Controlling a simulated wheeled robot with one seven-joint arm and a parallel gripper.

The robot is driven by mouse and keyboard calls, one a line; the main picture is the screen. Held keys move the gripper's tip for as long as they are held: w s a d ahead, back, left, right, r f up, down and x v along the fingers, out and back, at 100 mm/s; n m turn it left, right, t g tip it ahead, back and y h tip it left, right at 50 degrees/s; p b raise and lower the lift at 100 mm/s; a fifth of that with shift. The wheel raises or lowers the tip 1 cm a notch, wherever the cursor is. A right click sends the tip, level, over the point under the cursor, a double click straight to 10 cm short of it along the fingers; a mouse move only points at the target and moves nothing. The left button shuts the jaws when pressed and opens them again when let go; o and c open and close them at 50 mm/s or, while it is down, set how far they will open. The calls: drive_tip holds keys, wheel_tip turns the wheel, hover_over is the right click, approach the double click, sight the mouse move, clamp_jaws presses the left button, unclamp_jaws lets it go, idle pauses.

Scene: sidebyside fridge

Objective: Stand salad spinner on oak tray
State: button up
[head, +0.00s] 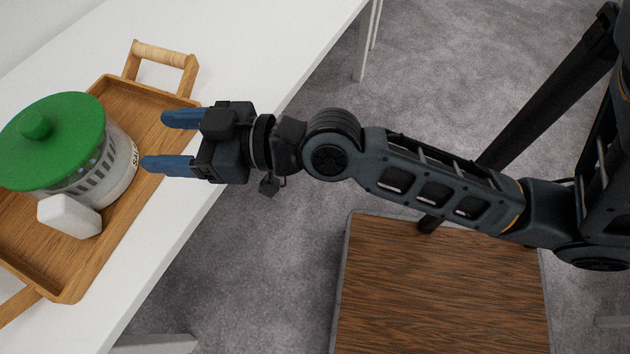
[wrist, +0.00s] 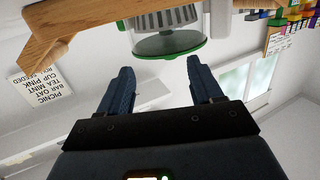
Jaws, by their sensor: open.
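The salad spinner (head: 60,150), a clear bowl with a green knobbed lid, stands upright on the oak tray (head: 68,283) at the left of the head view. In the wrist view the spinner (wrist: 165,28) appears upside down beyond the fingertips, beside the tray (wrist: 58,32). My gripper (head: 157,141) is open, its two blue fingers pointing left toward the spinner. No part of the spinner is between the fingers, and they look apart from it. The fingers also show in the wrist view (wrist: 160,75). The spinner's left edge is cut off in the head view.
A white block (head: 70,215) is at the spinner's front side on the tray. The tray has raised handles, one with a wrapped grip (head: 160,53). The white table (head: 255,45) is bare beyond the tray. A sign (wrist: 42,80) with printed words shows in the wrist view.

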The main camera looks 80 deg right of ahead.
drive_tip(key=s+a+f+g, duration=0.1)
drive_tip(key=s, duration=1)
drive_tip(key=s+a+f+g+h, duration=0.1)
drive_tip(key=s, duration=1)
drive_tip(key=shift+s+a+f+m, duration=0.3)
drive_tip(key=shift+s+a+m, duration=0.05)
drive_tip(key=shift+s+m, duration=0.05)
wheel_tip(320, 180, up, 4)
drive_tip(key=p, duration=0.4)
